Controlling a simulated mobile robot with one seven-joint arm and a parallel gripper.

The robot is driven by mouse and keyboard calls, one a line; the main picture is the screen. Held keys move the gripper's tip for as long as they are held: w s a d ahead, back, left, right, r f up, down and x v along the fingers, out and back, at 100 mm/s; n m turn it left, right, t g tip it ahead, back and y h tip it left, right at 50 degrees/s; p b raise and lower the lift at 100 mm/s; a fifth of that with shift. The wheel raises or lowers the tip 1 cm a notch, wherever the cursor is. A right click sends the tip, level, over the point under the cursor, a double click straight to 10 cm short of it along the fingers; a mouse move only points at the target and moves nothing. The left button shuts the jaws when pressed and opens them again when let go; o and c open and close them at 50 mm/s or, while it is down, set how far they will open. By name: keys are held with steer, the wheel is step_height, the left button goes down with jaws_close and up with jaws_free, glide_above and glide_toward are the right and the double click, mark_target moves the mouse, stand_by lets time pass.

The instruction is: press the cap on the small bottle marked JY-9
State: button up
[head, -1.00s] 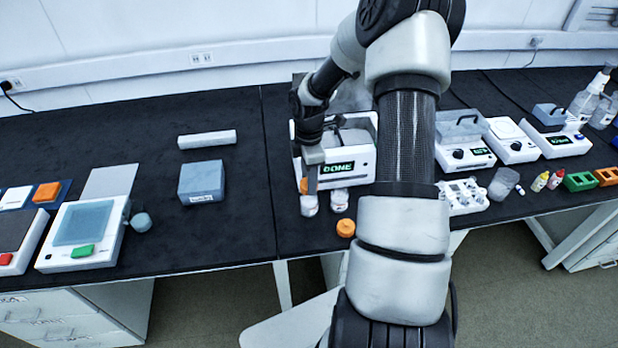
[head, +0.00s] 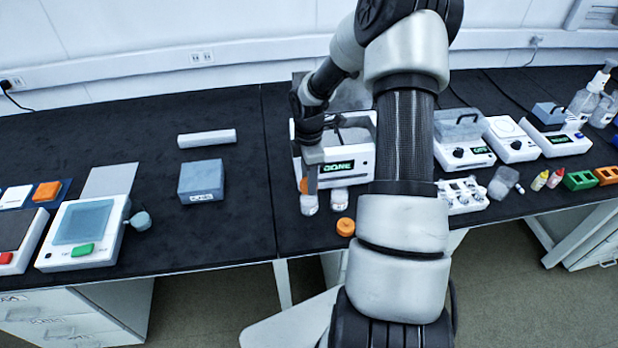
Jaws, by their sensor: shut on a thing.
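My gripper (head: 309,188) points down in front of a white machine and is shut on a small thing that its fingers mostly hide. An orange patch (head: 303,185) shows at the left of the fingers; I cannot tell whether it is a held cap or part of the machine. A small clear-and-white bottle (head: 309,205) stands directly under the fingertips. A second small bottle (head: 339,198) stands just to its right. No JY-9 mark is readable on either bottle. A loose orange cap (head: 346,227) lies on the bench near the front edge.
The white machine (head: 352,167) with a green display reading DONE stands right behind the bottles. A blue-grey block (head: 201,181) is to the left, with clear black bench between.

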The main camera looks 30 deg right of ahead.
stand_by(0.4)
steer(key=o, duration=1.6)
steer(key=shift+r+p, duration=2.9)
steer(key=shift+r, duration=0.65)
steer(key=shift+c, duration=0.3)
jaws_close()
